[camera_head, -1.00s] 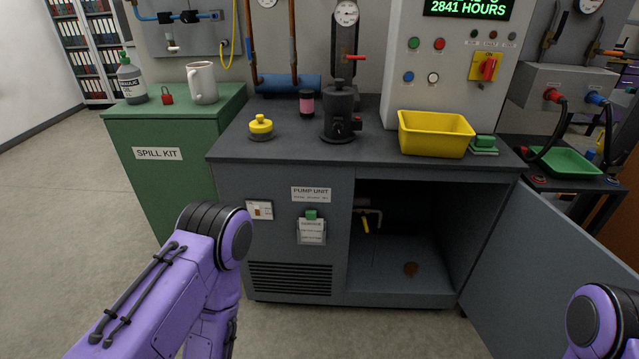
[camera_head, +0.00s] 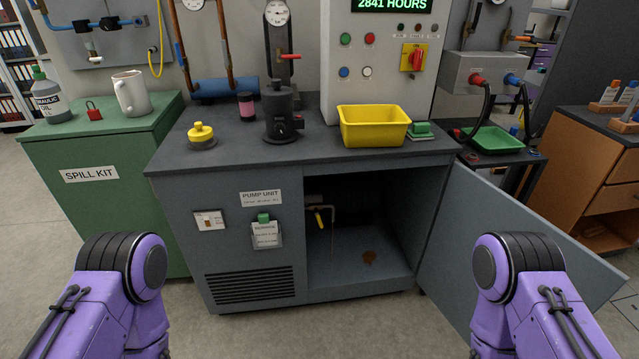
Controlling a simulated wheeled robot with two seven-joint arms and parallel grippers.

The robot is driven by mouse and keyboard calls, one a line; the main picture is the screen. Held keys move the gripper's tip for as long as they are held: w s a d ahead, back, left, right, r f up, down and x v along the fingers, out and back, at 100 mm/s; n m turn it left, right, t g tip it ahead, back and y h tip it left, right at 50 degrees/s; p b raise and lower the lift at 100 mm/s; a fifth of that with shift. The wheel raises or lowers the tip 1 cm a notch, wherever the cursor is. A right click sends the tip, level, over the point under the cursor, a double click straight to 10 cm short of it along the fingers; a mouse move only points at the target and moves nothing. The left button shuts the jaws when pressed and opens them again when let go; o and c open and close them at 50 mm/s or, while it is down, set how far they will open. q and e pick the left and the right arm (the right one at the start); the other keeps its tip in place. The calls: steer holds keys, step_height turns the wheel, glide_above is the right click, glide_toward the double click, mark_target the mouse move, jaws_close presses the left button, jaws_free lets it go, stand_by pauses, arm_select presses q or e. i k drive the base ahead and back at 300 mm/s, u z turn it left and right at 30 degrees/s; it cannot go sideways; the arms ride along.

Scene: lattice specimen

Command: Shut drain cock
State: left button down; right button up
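The drain cock (camera_head: 320,218) is inside the open pump unit cabinet, at the upper left of the opening. It is a small pipe fitting with a yellow lever that hangs down, slightly tilted. A thin line runs down beside it, perhaps a drip. A brown spot (camera_head: 369,257) lies on the cabinet floor to its lower right. The cabinet door (camera_head: 520,255) stands wide open to the right. My two purple arms show at the lower left and lower right, in front of the cabinet. Both grippers are out of the picture.
The pump unit (camera_head: 240,165) carries a yellow bin (camera_head: 374,128), a black filter housing (camera_head: 281,115) and a yellow-capped part (camera_head: 201,136) on top. The green spill kit cabinet (camera_head: 95,178) adjoins on the left. The open door bounds the opening's right side. Floor in front is clear.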

mark_target(317, 212)
steer(key=k, duration=0.65)
steer(key=z, duration=0.4)
steer(key=i, duration=1.6)
steer(key=u, duration=0.65)
